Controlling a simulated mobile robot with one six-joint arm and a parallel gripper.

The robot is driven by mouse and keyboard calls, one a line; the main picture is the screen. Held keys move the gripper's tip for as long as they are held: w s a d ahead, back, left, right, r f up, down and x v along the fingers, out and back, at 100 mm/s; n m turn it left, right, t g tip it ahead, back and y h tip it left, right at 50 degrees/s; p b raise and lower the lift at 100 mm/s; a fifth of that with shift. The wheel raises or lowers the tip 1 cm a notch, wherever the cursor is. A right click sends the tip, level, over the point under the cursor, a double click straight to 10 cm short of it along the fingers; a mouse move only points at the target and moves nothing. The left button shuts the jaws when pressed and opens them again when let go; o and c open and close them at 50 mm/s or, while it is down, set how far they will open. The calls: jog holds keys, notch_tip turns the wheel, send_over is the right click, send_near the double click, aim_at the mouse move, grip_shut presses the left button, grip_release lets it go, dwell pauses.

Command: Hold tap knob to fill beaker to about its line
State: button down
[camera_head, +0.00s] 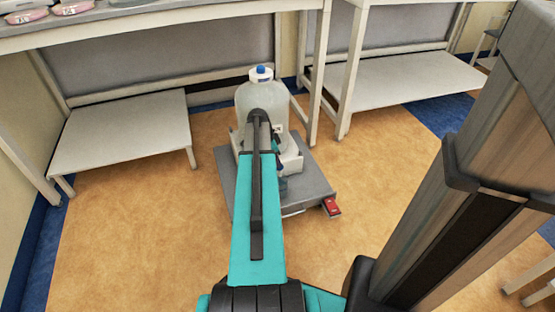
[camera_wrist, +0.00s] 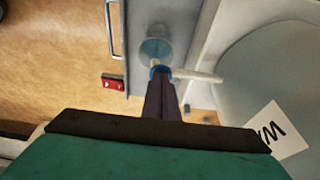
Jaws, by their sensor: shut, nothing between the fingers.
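A large translucent bottle (camera_head: 252,95) with a blue cap stands on a white stand on a low grey cart (camera_head: 315,180). In the wrist view the bottle (camera_wrist: 285,75) carries a white label with a letter. A pale tap (camera_wrist: 198,76) comes off the bottle and ends at a blue knob (camera_wrist: 160,70). The clear beaker (camera_wrist: 155,48) shows beyond the knob; its line and water level cannot be made out. My gripper (camera_wrist: 161,82) is shut and empty, its tips at the blue knob; contact cannot be told. In the head view my arm hides the tap and knob.
White benches with low shelves (camera_head: 120,130) stand behind and to the left, with pink-lidded dishes (camera_head: 75,7) on top. The tan floor (camera_head: 130,240) around the cart is clear.

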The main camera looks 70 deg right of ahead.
jog(key=shift+a+r+p, duration=0.1)
jog(key=shift+r+p, duration=0.45)
jog(key=shift+p, duration=0.1)
jog(key=p+v, duration=0.4)
jog(key=v, duration=0.9)
jog(key=shift+s+d+p, duration=0.35)
jog(key=shift+d, duration=0.05)
jog(key=shift+r, duration=0.15)
